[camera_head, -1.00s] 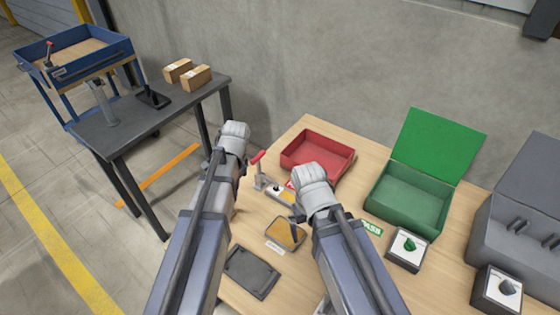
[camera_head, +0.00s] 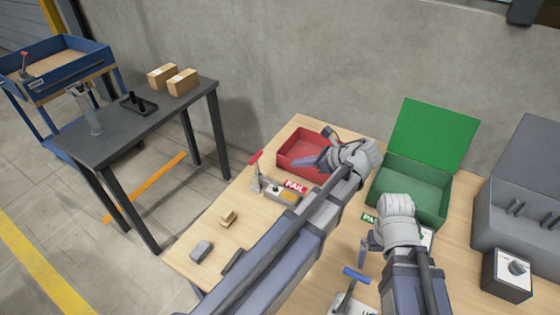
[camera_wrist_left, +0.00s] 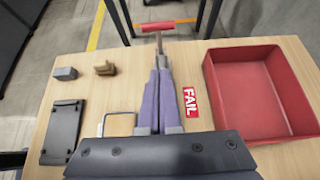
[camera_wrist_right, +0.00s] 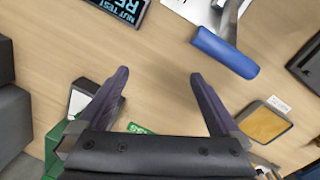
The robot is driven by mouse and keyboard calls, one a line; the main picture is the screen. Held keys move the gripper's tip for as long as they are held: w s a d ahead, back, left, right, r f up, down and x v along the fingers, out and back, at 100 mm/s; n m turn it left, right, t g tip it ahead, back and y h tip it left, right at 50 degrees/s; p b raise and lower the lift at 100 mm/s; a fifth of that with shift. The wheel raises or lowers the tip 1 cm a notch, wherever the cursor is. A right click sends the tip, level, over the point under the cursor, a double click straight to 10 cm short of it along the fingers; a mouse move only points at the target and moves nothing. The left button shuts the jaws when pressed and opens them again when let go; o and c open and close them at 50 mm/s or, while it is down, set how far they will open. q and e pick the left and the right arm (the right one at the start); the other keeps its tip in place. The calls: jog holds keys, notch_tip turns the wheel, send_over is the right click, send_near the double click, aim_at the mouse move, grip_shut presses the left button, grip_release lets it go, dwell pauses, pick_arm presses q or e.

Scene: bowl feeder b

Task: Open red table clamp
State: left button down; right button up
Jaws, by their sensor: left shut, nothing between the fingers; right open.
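The red-handled table clamp (camera_head: 256,172) stands at the left edge of the wooden table, its lever raised. In the left wrist view its red handle (camera_wrist_left: 158,26) lies across, beyond my fingertips. My left gripper (camera_head: 305,163) is shut and empty, to the right of the clamp and over the red bin's front area in the head view. Its closed fingers (camera_wrist_left: 158,62) point toward the clamp in the left wrist view; the gap is hard to judge. My right gripper (camera_head: 362,258) is open and empty, near a blue-handled clamp (camera_head: 356,274); its spread fingers show in the right wrist view (camera_wrist_right: 158,76).
The red bin (camera_wrist_left: 262,92) stands beside a FAIL label (camera_wrist_left: 190,102). A green bin (camera_head: 411,195) with raised lid stands right of it. A grey block (camera_wrist_left: 66,73), a tan part (camera_wrist_left: 104,68) and a dark plate (camera_wrist_left: 62,132) lie at the table's left.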

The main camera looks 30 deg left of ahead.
dwell(0.3)
pick_arm(q)
jog(key=b+x, duration=0.6)
jog(key=x, duration=0.4)
jog(key=shift+f, duration=0.15)
pick_arm(e)
notch_tip(320, 180, down, 6)
pick_arm(q)
jog(key=shift+w+a+r+p, duration=0.1)
jog(key=shift+a+r+p, duration=0.15)
jog(key=shift+a, duration=0.35)
jog(key=shift+w+a+r+p, duration=0.1)
jog(key=shift+a+r+p, duration=0.15)
jog(key=shift+a, duration=0.3)
pick_arm(e)
jog(key=shift+r, duration=0.5)
pick_arm(q)
jog(key=shift+a+r, duration=0.1)
jog(key=shift+a, duration=0.7)
pick_arm(e)
jog(key=shift+r, duration=0.1)
